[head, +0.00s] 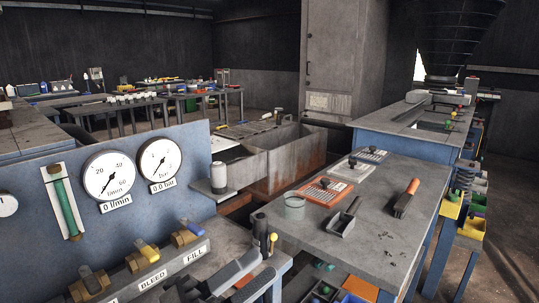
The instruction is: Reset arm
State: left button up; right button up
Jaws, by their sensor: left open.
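My left gripper (264,263) shows at the bottom centre of the head view. Its two grey fingers are apart with nothing visible between them. It is over the near bench, beside a dark upright cylinder and a yellow-knobbed lever (272,241). The frame's bottom edge cuts off the rest of my left arm. My right gripper is not in view.
A blue panel (195,145) with round gauges and BLEED and FILL valves (185,235) stands at the left.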

pick_arm(q)
jog(key=a+f+n+t+y, duration=0.35)
jog(key=f+n+y, duration=0.5)
jog(key=n, duration=0.35)
jog(key=a+f+n+t+y, duration=0.3)
jog(key=a+f+n+y, duration=0.3)
jog(key=f+n, duration=0.4)
jog(key=s+a+f+n+g+y, duration=0.2)
jog(key=s+f+n+g, duration=0.4)
jog(key=f, duration=0.5)
jog(key=s+n+y, duration=0.1)
jog(key=s+n, duration=0.1)
jog(key=s, duration=0.1)
jog(key=shift+s+f+n+y, duration=0.2)
jog(key=shift+s+n+y, duration=0.1)
jog(key=shift+s+y, duration=0.05)
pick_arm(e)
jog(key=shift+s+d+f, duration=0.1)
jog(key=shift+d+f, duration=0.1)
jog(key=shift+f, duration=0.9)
